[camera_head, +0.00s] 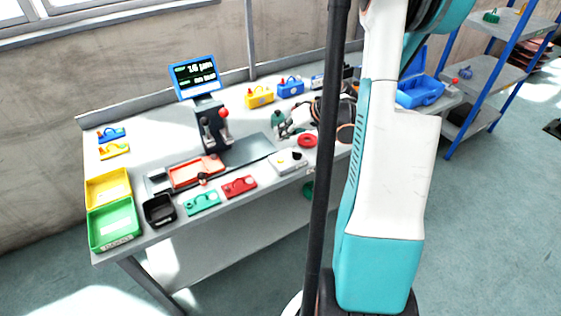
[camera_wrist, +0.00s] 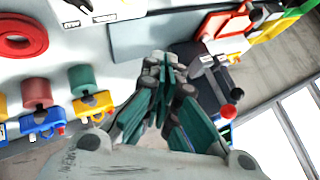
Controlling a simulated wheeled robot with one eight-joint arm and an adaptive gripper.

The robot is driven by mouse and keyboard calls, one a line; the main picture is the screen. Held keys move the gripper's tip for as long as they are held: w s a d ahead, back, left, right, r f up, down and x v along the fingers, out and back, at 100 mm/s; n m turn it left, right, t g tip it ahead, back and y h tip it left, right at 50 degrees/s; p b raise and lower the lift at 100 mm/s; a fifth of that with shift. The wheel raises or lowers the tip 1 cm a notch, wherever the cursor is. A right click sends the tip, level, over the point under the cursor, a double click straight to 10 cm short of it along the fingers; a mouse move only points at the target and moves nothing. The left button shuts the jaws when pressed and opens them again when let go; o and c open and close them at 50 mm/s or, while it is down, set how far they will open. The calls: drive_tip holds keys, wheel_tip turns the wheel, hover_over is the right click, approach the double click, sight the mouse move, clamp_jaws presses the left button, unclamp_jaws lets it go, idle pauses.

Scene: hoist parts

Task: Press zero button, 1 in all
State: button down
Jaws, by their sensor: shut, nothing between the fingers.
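A pale box (camera_head: 288,161) with a dark round knob or button lies on the bench, right of a grey plate. It also shows at the top left of the wrist view (camera_wrist: 112,9), with small labels too blurred to read. A dark stand (camera_head: 212,132) with a red knob (camera_head: 223,114) carries a blue-framed display (camera_head: 195,79). I cannot tell which control is the zero button.
A red ring (camera_head: 307,141) lies near the pale box. Yellow (camera_head: 259,97) and blue (camera_head: 290,87) parts stand along the back. Green (camera_head: 113,228), yellow and black trays sit at the left. The grey plate (camera_head: 247,150) has bare space. My arm hides the bench's right part.

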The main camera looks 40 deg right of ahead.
sight(282, 157)
wheel_tip(282, 157, down, 7)
drive_tip(key=b, duration=0.4)
drive_tip(key=shift+r, duration=0.15)
idle(1.1)
drive_tip(key=shift+f+b, duration=0.4)
drive_tip(key=shift+b, duration=0.25)
drive_tip(key=shift+f+b, duration=0.45)
idle(0.4)
drive_tip(key=shift+r, duration=0.2)
drive_tip(key=shift+r+p, duration=0.6)
drive_tip(key=shift+r, duration=0.15)
drive_tip(key=shift+r+p, duration=1.7)
drive_tip(key=shift+r, duration=0.8)
